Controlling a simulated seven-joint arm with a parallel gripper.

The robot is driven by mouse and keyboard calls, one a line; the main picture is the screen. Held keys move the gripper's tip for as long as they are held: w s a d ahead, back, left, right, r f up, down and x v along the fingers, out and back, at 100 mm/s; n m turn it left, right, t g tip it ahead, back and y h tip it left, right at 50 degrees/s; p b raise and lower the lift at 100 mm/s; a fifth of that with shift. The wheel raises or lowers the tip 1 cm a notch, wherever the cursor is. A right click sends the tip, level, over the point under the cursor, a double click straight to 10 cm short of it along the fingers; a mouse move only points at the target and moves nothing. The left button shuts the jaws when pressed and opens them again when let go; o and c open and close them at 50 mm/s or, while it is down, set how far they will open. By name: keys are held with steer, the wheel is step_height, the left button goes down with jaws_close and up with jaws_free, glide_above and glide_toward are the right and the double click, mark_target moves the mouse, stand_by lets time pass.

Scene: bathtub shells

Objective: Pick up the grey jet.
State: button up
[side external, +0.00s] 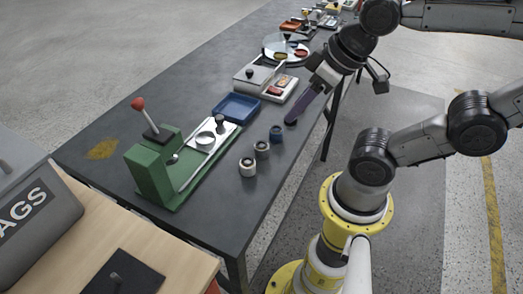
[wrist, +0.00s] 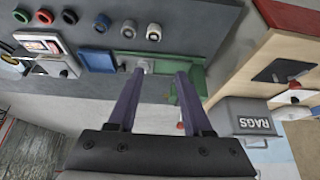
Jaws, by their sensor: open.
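The grey jet (side external: 262,148) is a short round ring-shaped piece standing on the dark table. In the wrist view the grey jet (wrist: 128,29) stands near the top, beyond my fingertips.
A green lever press (side external: 152,165) stands left of the row. A blue tray (side external: 236,107) and a white holder with small parts (side external: 280,88) lie behind. A bench with a grey rags bin (side external: 30,215) adjoins the table. Bare tabletop lies in front of the press.

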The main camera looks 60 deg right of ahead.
steer(key=o, duration=0.6)
